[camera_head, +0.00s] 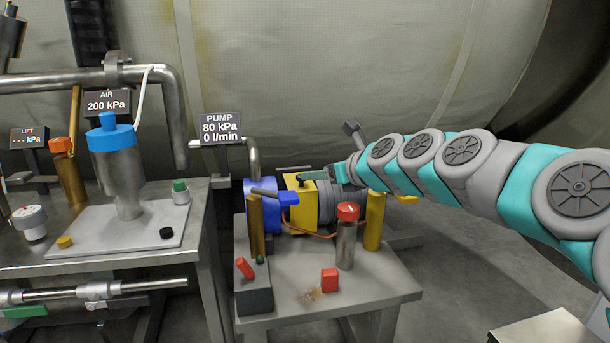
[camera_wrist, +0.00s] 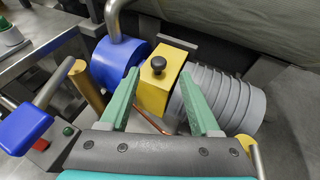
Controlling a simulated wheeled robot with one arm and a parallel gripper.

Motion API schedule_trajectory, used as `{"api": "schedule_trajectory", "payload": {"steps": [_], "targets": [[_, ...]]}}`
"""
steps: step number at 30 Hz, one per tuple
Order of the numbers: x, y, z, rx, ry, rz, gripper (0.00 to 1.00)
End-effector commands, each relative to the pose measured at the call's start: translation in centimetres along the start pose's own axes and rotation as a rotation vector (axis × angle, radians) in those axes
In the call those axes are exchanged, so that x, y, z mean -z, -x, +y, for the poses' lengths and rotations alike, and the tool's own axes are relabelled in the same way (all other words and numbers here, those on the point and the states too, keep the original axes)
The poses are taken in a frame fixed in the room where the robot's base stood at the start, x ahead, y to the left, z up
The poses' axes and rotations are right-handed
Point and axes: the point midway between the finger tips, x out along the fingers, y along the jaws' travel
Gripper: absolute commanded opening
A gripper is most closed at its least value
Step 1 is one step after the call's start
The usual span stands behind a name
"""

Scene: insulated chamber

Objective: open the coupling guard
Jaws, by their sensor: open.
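The coupling guard (camera_wrist: 157,90) is a yellow box with a black knob (camera_wrist: 158,65) on its top. It sits between the blue pump (camera_wrist: 118,66) and the grey ribbed motor (camera_wrist: 225,97), and looks closed. In the head view the guard (camera_head: 299,206) is on the small grey table, partly hidden at its top by my gripper. My gripper (camera_wrist: 160,73) is open, with its two green fingers apart. In the wrist view the fingers point toward the guard, one on each side of the knob. The knob appears between them, untouched; I cannot tell the exact height gap.
A blue-handled lever (camera_head: 288,197) is left of the guard. A control box (camera_head: 253,290) with a red switch is at the left edge. A pump display (camera_head: 220,128) stands behind.

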Motion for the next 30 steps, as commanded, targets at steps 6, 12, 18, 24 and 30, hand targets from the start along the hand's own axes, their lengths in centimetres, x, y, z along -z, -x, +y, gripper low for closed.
{"api": "schedule_trajectory", "payload": {"steps": [6, 12, 18, 24, 30], "targets": [[0.2, -3.5, 0.2, -0.004, 0.001, 0.004, 0.63], [0.2, -5.8, 0.3, -0.004, 0.004, 0.005, 0.63], [0.2, -6.7, 0.1, -0.002, 0.004, 0.005, 0.63], [0.2, -6.7, 0.1, -0.002, 0.004, 0.004, 0.63], [0.2, -6.7, 0.2, -0.002, 0.005, 0.004, 0.44]]}}
